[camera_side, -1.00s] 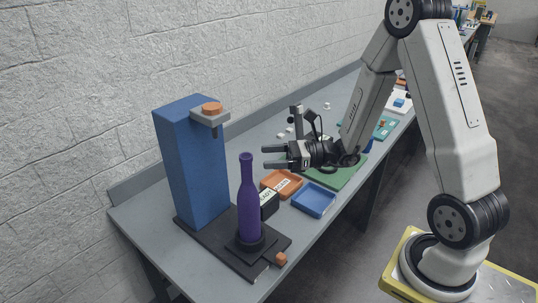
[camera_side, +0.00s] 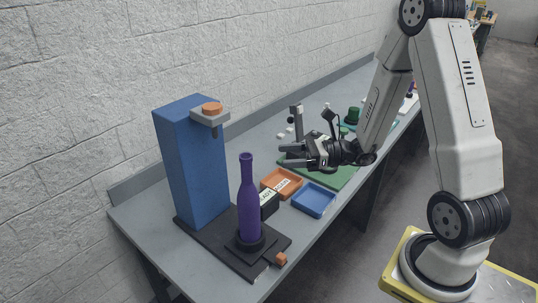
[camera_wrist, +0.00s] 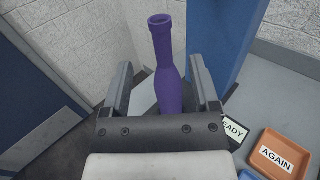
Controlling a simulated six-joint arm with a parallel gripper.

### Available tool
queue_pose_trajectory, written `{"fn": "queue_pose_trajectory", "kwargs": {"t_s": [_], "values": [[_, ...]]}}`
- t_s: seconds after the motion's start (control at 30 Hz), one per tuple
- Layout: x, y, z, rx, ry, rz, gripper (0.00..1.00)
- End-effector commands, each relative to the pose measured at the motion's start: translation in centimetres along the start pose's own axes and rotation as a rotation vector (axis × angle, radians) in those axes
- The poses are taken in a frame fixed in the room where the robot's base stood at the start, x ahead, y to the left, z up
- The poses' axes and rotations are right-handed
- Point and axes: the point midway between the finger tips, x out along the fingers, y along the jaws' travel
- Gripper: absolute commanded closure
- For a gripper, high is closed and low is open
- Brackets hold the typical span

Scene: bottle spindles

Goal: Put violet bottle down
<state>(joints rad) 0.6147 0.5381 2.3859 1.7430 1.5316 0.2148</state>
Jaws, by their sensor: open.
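In the wrist view the bottle (camera_wrist: 167,70) shows beyond and between the open fingers (camera_wrist: 163,85). Its lower part is hidden there by my gripper.
A blue column (camera_side: 190,160) with an orange-topped bracket (camera_side: 211,112) stands behind the bottle. An orange tray (camera_side: 272,190) marked AGAIN, a blue tray (camera_side: 313,199) and a black READY block (camera_side: 270,206) lie to the right. A green mat (camera_side: 335,178) lies beneath my gripper.

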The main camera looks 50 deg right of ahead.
Motion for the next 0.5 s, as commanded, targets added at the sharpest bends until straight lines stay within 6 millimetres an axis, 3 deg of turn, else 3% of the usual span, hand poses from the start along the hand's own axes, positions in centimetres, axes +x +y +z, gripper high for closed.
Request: {"fn": "queue_pose_trajectory", "kwargs": {"t_s": [0.27,0.5], "values": [[0.3,0.8,-0.2,-0.013,0.026,0.039,0.22],[1.3,5.1,-1.5,-0.104,0.177,0.256,0.22]]}}
